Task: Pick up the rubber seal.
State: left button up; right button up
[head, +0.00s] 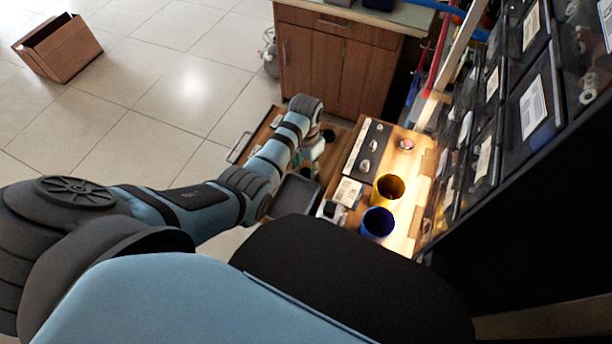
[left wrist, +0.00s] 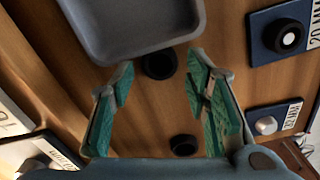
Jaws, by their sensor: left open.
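My left gripper (left wrist: 160,72) is open, with green-padded fingers spread wide and nothing held. In the left wrist view, a black rubber ring (left wrist: 160,65), which looks like a rubber seal, lies on the wooden surface between the fingertips, close to the edge of a grey tray. A second black ring (left wrist: 183,145) lies nearer the gripper's palm, also between the fingers. In the head view, the left gripper (head: 306,165) is over the wooden drawer or board, partly hidden by its arm. A dark round piece (head: 328,135) shows beside the wrist. My right gripper is not in view.
The grey tray (left wrist: 145,48) borders the fingertips. Blue labelled boards (left wrist: 262,40) carrying a black ring and a pale fitting lie to the right. In the head view, a yellow cup (head: 388,188) and a blue cup (head: 377,223) stand on the bench beside wall bins.

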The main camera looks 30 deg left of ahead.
pick_arm(q)
notch_tip(320, 180, down, 2)
jog(key=shift+f, duration=0.1)
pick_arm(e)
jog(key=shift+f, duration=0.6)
pick_arm(q)
jog(key=shift+c, duration=0.4)
jog(key=c, duration=0.5)
